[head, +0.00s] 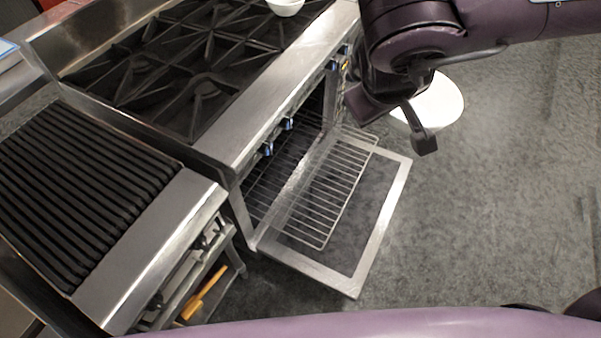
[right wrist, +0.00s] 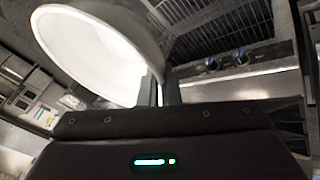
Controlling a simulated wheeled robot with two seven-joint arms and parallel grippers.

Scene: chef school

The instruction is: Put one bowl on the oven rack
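A white bowl (head: 440,102) is in my right gripper (head: 408,122), above the grey floor to the right of the oven in the head view. In the right wrist view the bowl (right wrist: 88,50) is large, its pale inside facing the camera. The fingers (right wrist: 160,92) are close together at its rim. The wire oven rack (head: 335,185) extends out of the oven over the lowered door, and it is empty where visible. The gripper and bowl are beyond the rack's right end. A second white bowl (head: 286,5) sits on the stovetop, cut by the top edge. My left gripper is out of view.
The open oven door (head: 385,215) has a metal frame. The stove front with blue-lit knobs (head: 288,123) overhangs the oven opening. A ribbed grill (head: 75,185) stands at left, with an orange-handled item (head: 200,295) below. The floor (head: 490,220) at right is clear.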

